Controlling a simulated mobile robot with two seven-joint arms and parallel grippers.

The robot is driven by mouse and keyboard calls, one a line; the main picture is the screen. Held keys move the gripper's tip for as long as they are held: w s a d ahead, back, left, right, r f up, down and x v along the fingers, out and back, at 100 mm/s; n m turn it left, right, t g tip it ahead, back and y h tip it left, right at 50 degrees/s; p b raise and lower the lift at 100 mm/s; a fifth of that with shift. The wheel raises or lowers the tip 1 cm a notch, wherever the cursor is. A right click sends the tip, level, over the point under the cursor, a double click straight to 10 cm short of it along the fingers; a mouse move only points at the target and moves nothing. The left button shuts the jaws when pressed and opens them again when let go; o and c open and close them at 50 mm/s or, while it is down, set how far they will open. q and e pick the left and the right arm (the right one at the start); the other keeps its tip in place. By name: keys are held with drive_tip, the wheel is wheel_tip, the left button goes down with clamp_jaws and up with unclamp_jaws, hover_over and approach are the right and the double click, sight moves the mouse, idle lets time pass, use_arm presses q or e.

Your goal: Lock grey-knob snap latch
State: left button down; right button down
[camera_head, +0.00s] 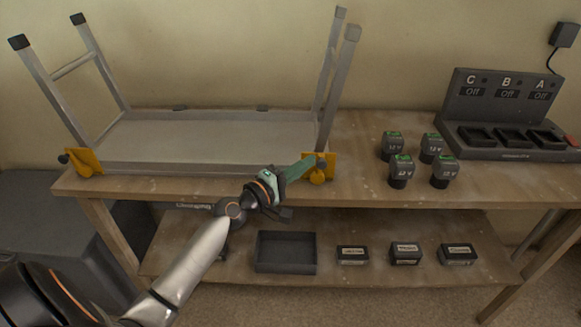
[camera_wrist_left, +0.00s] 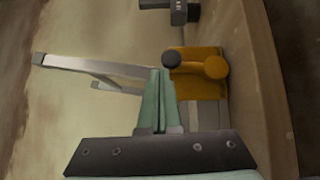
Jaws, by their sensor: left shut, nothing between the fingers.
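An upturned metal platform (camera_head: 200,130) with grey legs lies on the bench. A yellow latch bracket (camera_head: 331,158) sits at its right front corner; it also shows in the left wrist view (camera_wrist_left: 198,88). On it are a dark grey knob (camera_wrist_left: 171,58) and a yellow knob (camera_wrist_left: 215,67). My left gripper (camera_head: 308,163) is shut and empty, its green fingertips at this bracket. In the left wrist view the fingertips (camera_wrist_left: 160,72) are close beside the grey knob; I cannot tell whether they touch. A second yellow bracket (camera_head: 84,161) with a dark knob is at the left corner. My right gripper is out of view.
Several green-topped batteries (camera_head: 400,168) stand on the bench to the right, before a charger (camera_head: 512,115) marked C, B, A. The lower shelf holds a black tray (camera_head: 286,264) and several small dark boxes (camera_head: 405,254). A dark grey cabinet (camera_head: 50,230) stands at left.

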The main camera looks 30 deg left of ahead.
use_arm(q)
drive_tip(key=shift+w+d+r+p, duration=0.2)
drive_tip(key=shift+w+d, duration=0.15)
drive_tip(key=shift+d, duration=0.25)
drive_tip(key=shift+w+d+r+p, duration=0.1)
drive_tip(key=shift+w+d+p, duration=0.1)
drive_tip(key=shift+w+d, duration=0.25)
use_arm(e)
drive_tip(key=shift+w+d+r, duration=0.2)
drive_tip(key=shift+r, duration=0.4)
use_arm(q)
drive_tip(key=shift+d, duration=0.15)
drive_tip(key=shift+s+r, duration=0.1)
drive_tip(key=shift+r, duration=0.05)
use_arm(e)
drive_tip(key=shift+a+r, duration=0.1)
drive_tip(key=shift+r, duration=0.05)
